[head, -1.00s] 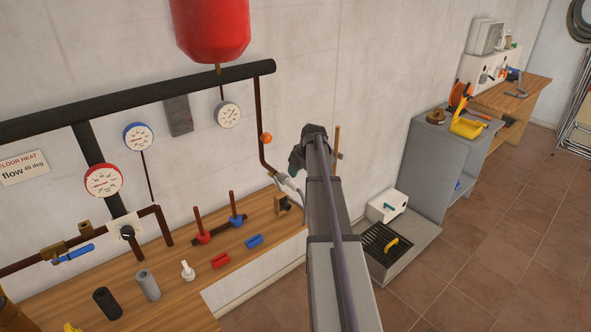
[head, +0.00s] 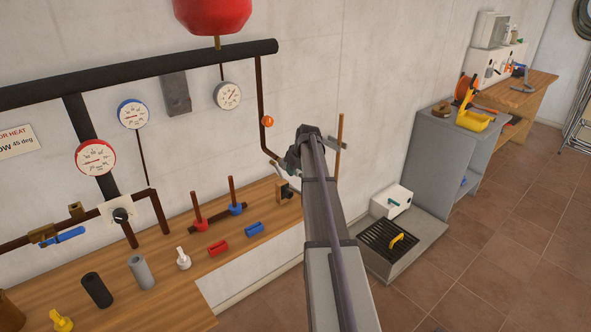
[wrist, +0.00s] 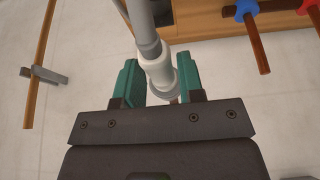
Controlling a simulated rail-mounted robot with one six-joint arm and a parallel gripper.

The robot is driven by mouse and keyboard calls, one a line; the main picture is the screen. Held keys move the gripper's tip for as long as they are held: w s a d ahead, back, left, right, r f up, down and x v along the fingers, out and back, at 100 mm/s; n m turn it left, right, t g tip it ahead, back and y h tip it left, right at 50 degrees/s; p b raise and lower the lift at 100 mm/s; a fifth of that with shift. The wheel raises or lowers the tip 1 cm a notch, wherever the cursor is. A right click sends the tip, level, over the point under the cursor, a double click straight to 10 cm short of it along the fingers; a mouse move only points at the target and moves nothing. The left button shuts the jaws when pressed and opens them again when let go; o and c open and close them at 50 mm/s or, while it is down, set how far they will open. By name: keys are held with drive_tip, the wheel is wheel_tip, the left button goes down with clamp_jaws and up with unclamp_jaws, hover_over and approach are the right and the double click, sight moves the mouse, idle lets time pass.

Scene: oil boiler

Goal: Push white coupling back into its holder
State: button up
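The white coupling (wrist: 161,74) sits at the end of a grey pipe (wrist: 145,28) in the wrist view. My gripper (wrist: 158,80) has its two green fingers on either side of the coupling. A gap shows on the left of the coupling; the right finger is very near it, and I cannot tell if they touch. In the head view my gripper (head: 295,160) is by the wall at the lower end of the brown pipe, mostly hidden by my arm. I cannot make out the coupling's holder for certain.
A wooden bench (head: 165,270) runs along the wall, with a small dark-faced wooden block (head: 286,190) at its right end. Red (head: 199,215) and blue (head: 235,200) upright-handled parts stand nearby. A brown upright rod (wrist: 40,65) is left of my gripper in the wrist view.

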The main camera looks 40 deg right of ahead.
clamp_jaws()
drive_tip(key=s, duration=0.5)
drive_tip(key=shift+s, duration=0.1)
idle(0.6)
drive_tip(key=shift+f, duration=0.1)
drive_tip(key=s+f+b, duration=0.5)
drive_tip(key=f+b, duration=0.8)
drive_tip(key=shift+f, duration=0.15)
drive_tip(key=shift+w, duration=0.1)
